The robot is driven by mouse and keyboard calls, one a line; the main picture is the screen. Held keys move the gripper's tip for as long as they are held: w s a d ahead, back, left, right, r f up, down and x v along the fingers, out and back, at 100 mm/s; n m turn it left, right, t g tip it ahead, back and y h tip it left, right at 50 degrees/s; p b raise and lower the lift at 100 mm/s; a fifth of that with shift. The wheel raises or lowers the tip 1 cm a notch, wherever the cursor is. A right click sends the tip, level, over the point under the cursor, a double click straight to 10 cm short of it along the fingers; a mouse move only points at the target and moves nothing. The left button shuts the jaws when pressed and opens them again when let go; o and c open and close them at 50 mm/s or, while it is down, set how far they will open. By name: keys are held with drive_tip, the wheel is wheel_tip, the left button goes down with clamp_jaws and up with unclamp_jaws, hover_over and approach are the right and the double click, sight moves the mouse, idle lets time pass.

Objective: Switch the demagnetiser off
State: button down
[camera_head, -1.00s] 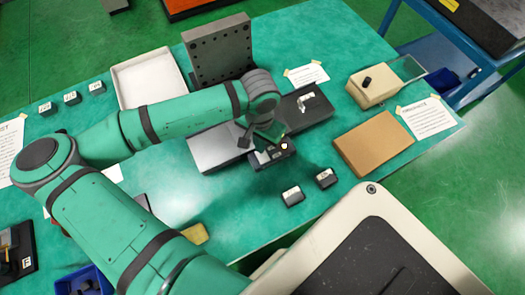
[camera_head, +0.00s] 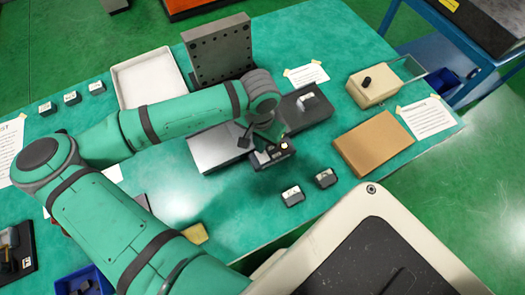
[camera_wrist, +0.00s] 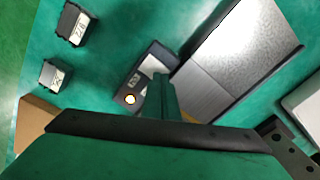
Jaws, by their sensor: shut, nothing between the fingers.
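A small dark control box with a pale top and a lit round lamp (camera_head: 285,146) sits at the front edge of a grey metal plate (camera_head: 213,148). It looks like the demagnetiser's switch box, though I cannot read its label. In the wrist view the dark box (camera_wrist: 133,90) shows its lamp glowing whitish-yellow. My gripper (camera_wrist: 161,77) is shut and empty, its fingertips over the box's top beside the lamp. They hide part of the top, and I cannot tell whether they touch it. In the head view my wrist partly covers the box.
Two small dark blocks (camera_head: 292,196) (camera_head: 325,179) with pale labels lie in front of the box. A brown slab (camera_head: 372,143) and a beige box (camera_head: 374,86) with a black knob are to the right. A drilled grey angle plate (camera_head: 217,50) and a white tray (camera_head: 148,78) stand behind.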

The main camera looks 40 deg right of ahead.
drive_tip(key=shift+f, duration=0.7)
idle(0.6)
wheel_tip(320, 180, up, 7)
idle(1.0)
idle(0.5)
